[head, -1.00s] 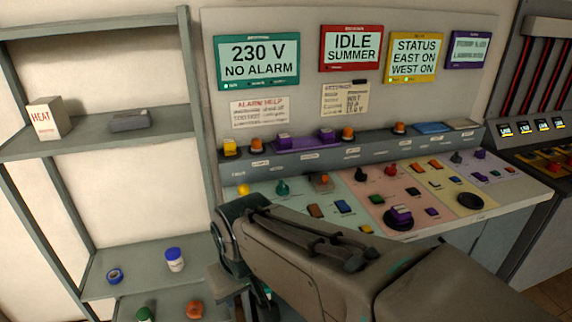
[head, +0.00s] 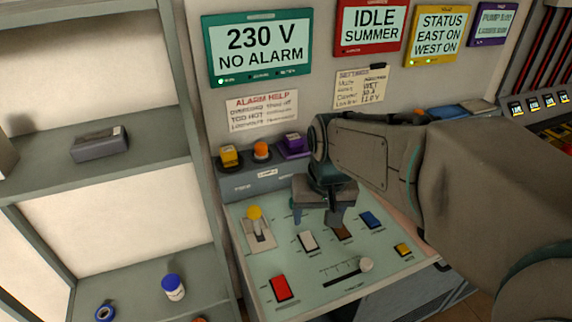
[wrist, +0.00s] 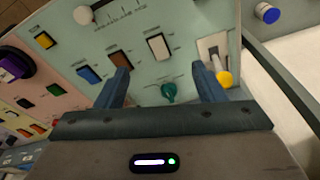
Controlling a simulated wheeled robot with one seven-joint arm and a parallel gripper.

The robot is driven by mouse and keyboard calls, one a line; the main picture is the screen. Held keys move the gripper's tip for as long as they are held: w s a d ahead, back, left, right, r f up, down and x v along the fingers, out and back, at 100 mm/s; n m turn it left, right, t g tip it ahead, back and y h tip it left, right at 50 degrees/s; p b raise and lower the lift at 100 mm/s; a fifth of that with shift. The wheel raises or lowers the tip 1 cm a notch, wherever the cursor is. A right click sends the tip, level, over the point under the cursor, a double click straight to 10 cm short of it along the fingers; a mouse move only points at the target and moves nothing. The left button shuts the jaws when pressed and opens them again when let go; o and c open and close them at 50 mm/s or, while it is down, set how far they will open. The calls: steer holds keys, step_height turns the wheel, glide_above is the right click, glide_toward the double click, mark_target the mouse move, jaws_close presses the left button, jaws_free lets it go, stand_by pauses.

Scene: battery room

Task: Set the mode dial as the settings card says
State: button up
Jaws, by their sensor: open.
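The settings card (head: 361,88) hangs on the back panel below the red screen; its heading reads SETTINGS, but its small lines are too blurred to read surely. A teal-green dial (wrist: 168,93) on the pale green panel lies between my open fingers in the wrist view, apart from both; I cannot read its label or its setting. In the head view my gripper (head: 318,213) hides it. My gripper (wrist: 161,78) points down over the panel, open and empty.
Close to my gripper are a yellow-tipped lever (head: 255,225), a white rocker (head: 308,241), a brown rocker (head: 343,232) and a blue rocker (head: 370,219). A red rocker (head: 281,288) and a slider (head: 365,265) sit nearer. A shelf (head: 150,160) stands left.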

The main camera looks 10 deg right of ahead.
steer(key=w+f+m+g+p, duration=0.1)
steer(key=w+m+g+p, duration=0.35)
steer(key=w, duration=1.55)
steer(key=f+p, duration=0.1)
steer(key=f, duration=0.3)
steer(key=f+t+p, duration=0.1)
steer(key=f, duration=0.4)
steer(key=f+n+t+p, duration=0.1)
steer(key=f+p, duration=0.1)
steer(key=f, duration=0.2)
steer(key=shift+d+f, duration=0.3)
steer(key=shift+s, duration=0.1)
steer(key=c, duration=1)
steer(key=shift+a, duration=0.15)
